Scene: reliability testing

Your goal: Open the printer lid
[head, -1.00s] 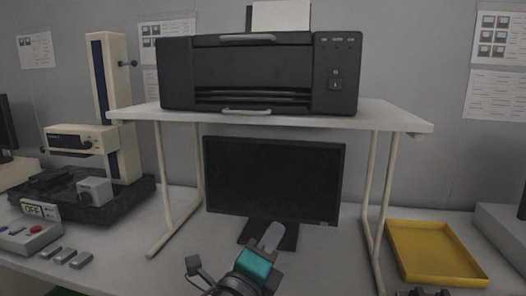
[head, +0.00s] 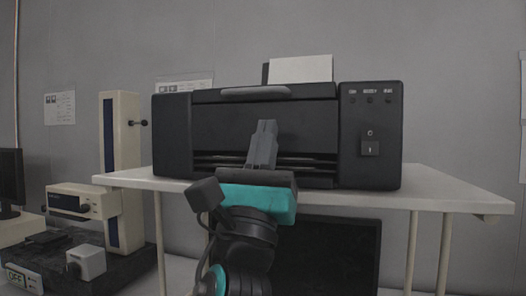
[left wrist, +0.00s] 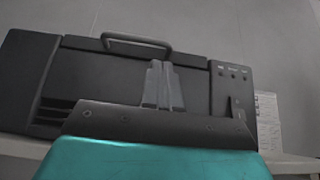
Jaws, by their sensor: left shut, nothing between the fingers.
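The black printer (head: 365,110) stands on a raised white shelf, with its front facing me. Its lid looks closed, and a grey lid handle (head: 255,91) runs along the upper front edge. White paper (head: 301,69) stands up at the back. My left gripper (head: 266,124) is in front of the printer's front panel, fingers together and empty, pointing up, below the handle. In the left wrist view the handle (left wrist: 136,41) shows beyond and above the fingertips (left wrist: 160,66), apart from them. The gripper hides part of the front slot. My right gripper is not in view.
The white shelf (head: 446,187) stands on thin legs, with a dark monitor (head: 335,258) under it. A beige column device (head: 121,165) stands at the left. An OFF sign (head: 17,277) sits low at the left. Space above the printer is free.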

